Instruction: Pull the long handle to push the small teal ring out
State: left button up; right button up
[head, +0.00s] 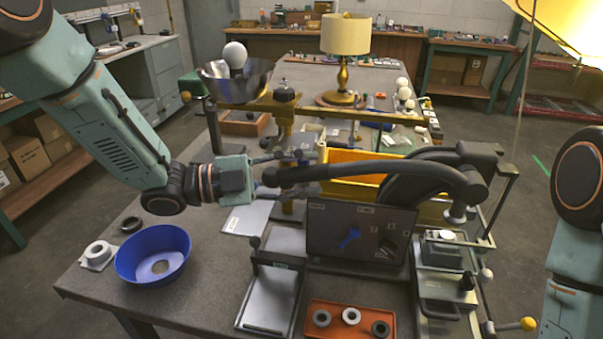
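The long handle (400,172) is a thick black curved lever. It runs left from a black press-like machine (415,200) on the right side of the table. My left gripper (305,174) reaches in from the left at the handle's free end. Its fingers are apart, one above and one below the handle end, with a gap that looks wider than the handle. I cannot tell whether either finger touches it. I cannot make out a small teal ring. My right arm shows at the right edge, but its gripper is out of view.
A blue bowl (128,262) and a white ring on a pad (98,256) stand at the table's left. An orange tray (337,331) with rings lies at the front. A dark screen (330,232) stands below the handle. A metal bowl (222,88) and a lamp (345,40) stand behind.

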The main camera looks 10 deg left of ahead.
pick_arm(q)
jog(key=shift+c, duration=0.7)
jog(key=shift+d, duration=0.2)
jog(key=c, duration=0.3)
jog(key=shift+w, duration=0.1)
grip_shut()
jog(key=shift+r, duration=0.1)
